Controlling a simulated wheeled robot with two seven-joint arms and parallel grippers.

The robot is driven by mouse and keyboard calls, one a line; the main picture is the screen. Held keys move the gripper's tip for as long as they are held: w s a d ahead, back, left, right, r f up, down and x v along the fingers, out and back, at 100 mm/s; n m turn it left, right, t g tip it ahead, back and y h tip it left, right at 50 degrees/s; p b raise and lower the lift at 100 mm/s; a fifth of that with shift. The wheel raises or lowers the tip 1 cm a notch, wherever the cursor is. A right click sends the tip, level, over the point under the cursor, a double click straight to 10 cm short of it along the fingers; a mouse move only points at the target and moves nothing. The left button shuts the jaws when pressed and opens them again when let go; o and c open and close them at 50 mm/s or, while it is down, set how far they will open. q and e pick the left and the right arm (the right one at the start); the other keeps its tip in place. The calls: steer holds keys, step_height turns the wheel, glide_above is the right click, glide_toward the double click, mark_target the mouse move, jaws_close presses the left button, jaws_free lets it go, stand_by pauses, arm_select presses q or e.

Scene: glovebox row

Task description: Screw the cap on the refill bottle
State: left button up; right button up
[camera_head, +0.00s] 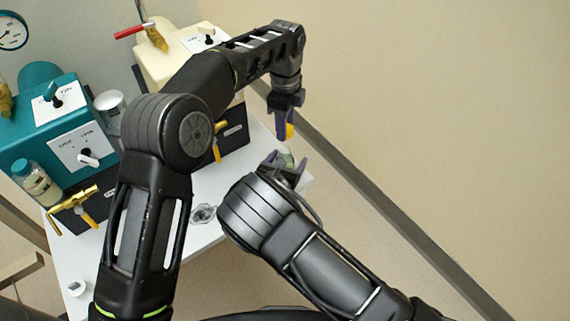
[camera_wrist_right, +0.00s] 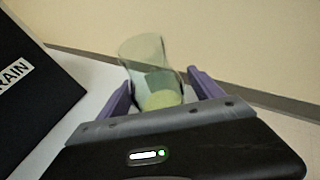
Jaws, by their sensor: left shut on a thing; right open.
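My left gripper (camera_head: 284,118) points down at the right end of the bench, its purple fingers shut on a small yellow-orange cap (camera_head: 290,131). Below it, a clear greenish bottle (camera_head: 286,156) stands by my right gripper (camera_head: 291,172), partly hidden by it. In the right wrist view the bottle (camera_wrist_right: 143,52) is see-through with yellow-green content low down. It lies between the spread purple fingers of my right gripper (camera_wrist_right: 162,92), which is open; contact is not clear. The cap appears above the bottle and apart from it.
A teal unit (camera_head: 22,130) and a cream unit (camera_head: 160,62) line the bench's back, with brass and yellow-handled valves. A teal-capped bottle (camera_head: 38,184), a lidded jar (camera_head: 110,103), a glass dish (camera_head: 203,213) and a small white cup (camera_head: 77,288) stand around. A wall lies at right.

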jaws_close()
stand_by(0.8)
